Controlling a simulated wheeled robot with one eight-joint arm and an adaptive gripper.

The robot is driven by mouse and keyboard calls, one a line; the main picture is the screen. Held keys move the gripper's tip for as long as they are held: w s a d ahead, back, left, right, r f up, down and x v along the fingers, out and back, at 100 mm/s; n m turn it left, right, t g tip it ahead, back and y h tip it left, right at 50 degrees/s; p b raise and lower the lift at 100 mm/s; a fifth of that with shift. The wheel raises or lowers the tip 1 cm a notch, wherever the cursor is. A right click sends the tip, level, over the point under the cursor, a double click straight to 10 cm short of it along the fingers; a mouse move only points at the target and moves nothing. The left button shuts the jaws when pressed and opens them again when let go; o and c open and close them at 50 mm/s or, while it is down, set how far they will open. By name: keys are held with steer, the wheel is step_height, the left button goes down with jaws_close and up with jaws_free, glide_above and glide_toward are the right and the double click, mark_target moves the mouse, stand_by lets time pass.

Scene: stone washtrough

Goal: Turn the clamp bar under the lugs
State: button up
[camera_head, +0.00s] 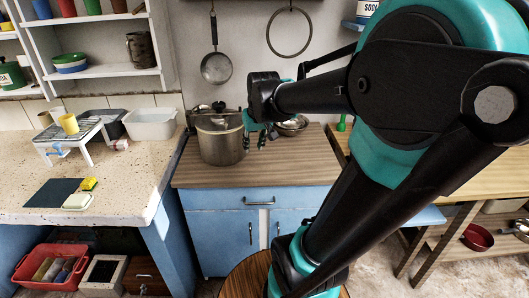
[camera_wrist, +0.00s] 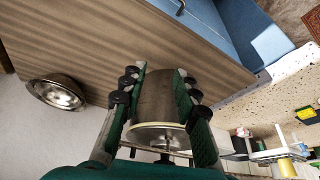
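A metal pot (camera_head: 220,145) stands on the wooden top of the blue cabinet, with a lid on it. A dark clamp bar (camera_head: 216,111) lies across the lid and has a dark knob; its lugs are too small to make out. My gripper (camera_head: 256,137) is just right of the pot, near the rim. In the wrist view my gripper (camera_wrist: 160,75) is open, its two fingers apart. The pot (camera_wrist: 154,95) and the pale lid (camera_wrist: 157,137) show between them; I cannot tell whether a finger touches anything. The bar is largely hidden there.
A metal bowl (camera_head: 292,125) stands right of the pot on the wooden top (camera_head: 270,168). The stone counter (camera_head: 130,185) at left bears a small white rack (camera_head: 70,137) and a white basin (camera_head: 150,123). A pan (camera_head: 215,68) hangs on the wall behind the pot.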

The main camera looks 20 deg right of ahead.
steer(key=shift+s+d+f, duration=0.35)
steer(key=shift+s+f, duration=0.1)
steer(key=shift+f, duration=0.15)
steer(key=shift+s+d+f, duration=0.3)
steer(key=shift+s+f, duration=0.15)
steer(key=shift+f, duration=0.1)
steer(key=s+f+m, duration=0.1)
steer(key=s+f, duration=1.1)
steer(key=shift+s+d+f, duration=0.2)
steer(key=shift+d, duration=0.2)
